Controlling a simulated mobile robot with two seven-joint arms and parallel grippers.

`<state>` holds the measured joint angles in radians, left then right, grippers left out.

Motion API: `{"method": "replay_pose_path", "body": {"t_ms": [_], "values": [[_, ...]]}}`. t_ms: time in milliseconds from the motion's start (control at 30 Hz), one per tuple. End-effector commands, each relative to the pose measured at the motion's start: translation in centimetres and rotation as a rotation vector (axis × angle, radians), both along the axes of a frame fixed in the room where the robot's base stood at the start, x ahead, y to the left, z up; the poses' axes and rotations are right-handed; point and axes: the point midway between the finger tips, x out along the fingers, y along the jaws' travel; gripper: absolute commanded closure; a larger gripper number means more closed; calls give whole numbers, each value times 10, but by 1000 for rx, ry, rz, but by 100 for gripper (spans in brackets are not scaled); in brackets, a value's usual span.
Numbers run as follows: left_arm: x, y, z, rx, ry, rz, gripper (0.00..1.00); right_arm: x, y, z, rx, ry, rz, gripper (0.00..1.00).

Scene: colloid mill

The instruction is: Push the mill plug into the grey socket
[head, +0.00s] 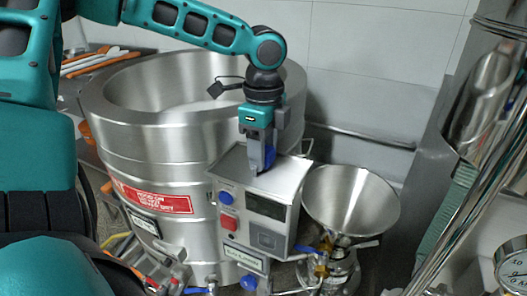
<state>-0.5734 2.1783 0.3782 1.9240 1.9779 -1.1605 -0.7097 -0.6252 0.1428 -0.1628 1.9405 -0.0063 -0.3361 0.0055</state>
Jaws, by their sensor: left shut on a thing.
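My left gripper (262,165) hangs point-down over the top of a steel control box (286,172). It is shut on a small blue thing (269,157), which looks like the mill plug; the fingers hide much of it. I cannot tell whether its lower end touches the box top. The box front has a blue button, a red button, a dark display and a grey square fitting (267,240). I cannot tell whether this fitting is the grey socket. My right gripper is out of view.
A large steel kettle (150,140) with a red label stands left of the box. A steel funnel (350,200) over blue-handled valves stands to its right. Steel pipes and a round gauge (511,268) are at far right. Orange-handled tools (88,60) lie at upper left.

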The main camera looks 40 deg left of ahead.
Motion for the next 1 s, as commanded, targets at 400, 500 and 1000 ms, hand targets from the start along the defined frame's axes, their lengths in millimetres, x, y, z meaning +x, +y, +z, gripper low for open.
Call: {"method": "replay_pose_path", "body": {"t_ms": [400, 500, 1000], "values": [[2, 0, 74, -1, -8, 1, 78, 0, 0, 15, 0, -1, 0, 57], [1, 0, 101, -1, -8, 1, 78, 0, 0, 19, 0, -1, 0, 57], [1, 0, 189, -1, -3, 1, 78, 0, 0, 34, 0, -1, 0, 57]]}}
